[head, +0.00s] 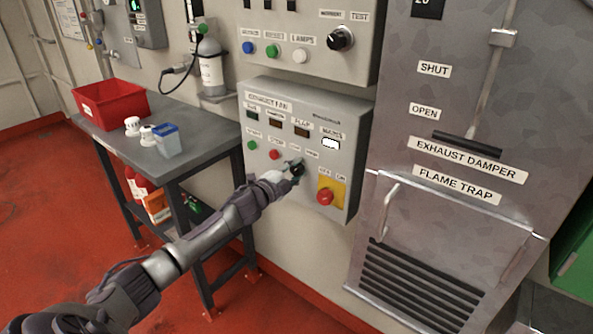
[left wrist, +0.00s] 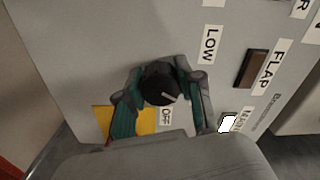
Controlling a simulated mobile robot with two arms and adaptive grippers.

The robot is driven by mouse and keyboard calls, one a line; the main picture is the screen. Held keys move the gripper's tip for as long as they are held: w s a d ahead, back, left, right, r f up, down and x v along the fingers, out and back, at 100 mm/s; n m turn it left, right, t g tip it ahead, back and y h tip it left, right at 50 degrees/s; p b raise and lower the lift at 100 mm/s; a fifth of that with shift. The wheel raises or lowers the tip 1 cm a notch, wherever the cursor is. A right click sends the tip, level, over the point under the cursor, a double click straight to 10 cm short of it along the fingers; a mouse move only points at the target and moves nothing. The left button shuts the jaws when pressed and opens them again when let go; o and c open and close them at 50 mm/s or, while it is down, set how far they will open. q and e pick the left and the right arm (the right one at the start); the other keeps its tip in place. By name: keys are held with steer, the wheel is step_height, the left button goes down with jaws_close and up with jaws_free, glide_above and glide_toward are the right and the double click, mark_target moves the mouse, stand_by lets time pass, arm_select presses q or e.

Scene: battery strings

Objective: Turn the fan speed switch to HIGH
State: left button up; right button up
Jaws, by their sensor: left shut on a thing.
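The fan speed switch is a round black knob (left wrist: 158,80) with a white pointer mark. A LOW label (left wrist: 210,44) lies up and right of the knob; I cannot see a readable HIGH label. My left gripper (left wrist: 158,92) has its fingers on both sides of the knob and is shut on it. In the head view the left gripper (head: 295,169) reaches the exhaust fan panel (head: 312,110) and partly covers the knob. My right gripper is not in view.
A red button on a yellow plate (head: 325,196) sits right and below the knob. A damper cabinet (head: 398,130) with a handle stands right of the panel. A grey table (head: 202,142) with a red bin (head: 110,103) stands to the left.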

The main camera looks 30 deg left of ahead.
arm_select(q)
steer(key=shift+f, duration=0.1)
steer(key=o, duration=1)
steer(key=shift+o, duration=0.8)
steer(key=s, duration=1.2)
steer(key=shift+a, duration=0.45)
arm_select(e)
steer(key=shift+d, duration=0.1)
